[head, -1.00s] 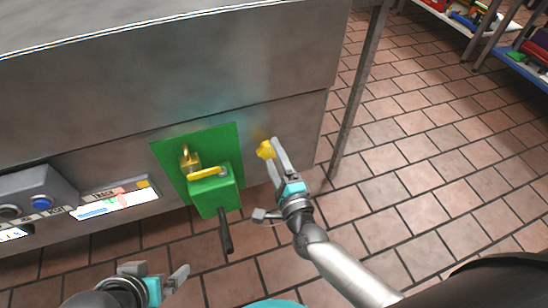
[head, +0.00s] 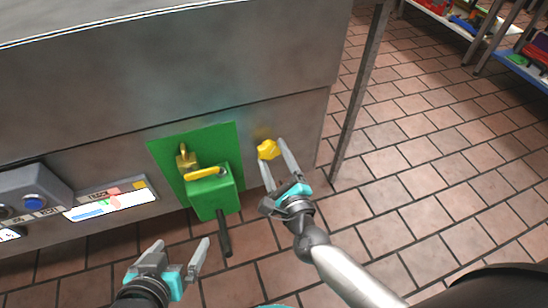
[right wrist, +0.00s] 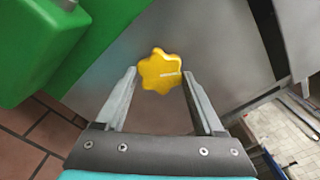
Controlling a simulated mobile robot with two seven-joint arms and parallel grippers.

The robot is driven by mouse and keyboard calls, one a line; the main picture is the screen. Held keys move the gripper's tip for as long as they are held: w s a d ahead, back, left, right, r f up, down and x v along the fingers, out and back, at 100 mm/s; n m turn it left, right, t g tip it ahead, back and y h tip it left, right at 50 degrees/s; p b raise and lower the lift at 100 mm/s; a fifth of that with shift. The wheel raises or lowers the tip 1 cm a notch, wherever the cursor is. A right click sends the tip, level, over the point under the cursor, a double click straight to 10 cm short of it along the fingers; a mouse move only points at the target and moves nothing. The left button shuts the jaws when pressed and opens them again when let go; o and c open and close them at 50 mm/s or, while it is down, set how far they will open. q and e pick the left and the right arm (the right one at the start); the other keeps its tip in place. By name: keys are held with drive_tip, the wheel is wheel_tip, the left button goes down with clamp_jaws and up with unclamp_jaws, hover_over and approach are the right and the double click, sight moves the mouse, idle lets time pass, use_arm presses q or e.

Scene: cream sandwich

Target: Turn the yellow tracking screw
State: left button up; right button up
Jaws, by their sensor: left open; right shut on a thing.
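The yellow tracking screw (head: 267,150) is a lobed knob on the steel panel, right of a green box. It also shows in the right wrist view (right wrist: 161,71), between the fingertips. My right gripper (head: 273,150) has one finger on each side of the screw and is shut on it. Its fingertips lie close against the knob's edges in the right wrist view (right wrist: 160,72). My left gripper (head: 180,246) is open and empty, low in the head view, below and left of the green box.
A control panel (head: 112,200) is farther left. A metal leg (head: 357,95) stands to the right. Tiled floor is open beyond.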

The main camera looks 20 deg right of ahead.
idle(0.3)
drive_tip(key=o, duration=1.4)
drive_tip(key=shift+c, duration=0.2)
drive_tip(key=shift+s, duration=0.15)
use_arm(q)
drive_tip(key=s+a+g+y+p, duration=0.2)
drive_tip(key=s+a+g+p, duration=0.1)
drive_tip(key=s+a+g, duration=0.1)
drive_tip(key=shift+s+a+n, duration=0.3)
drive_tip(key=shift+a, duration=0.35)
use_arm(e)
drive_tip(key=s, duration=1.5)
drive_tip(key=shift+d, duration=0.25)
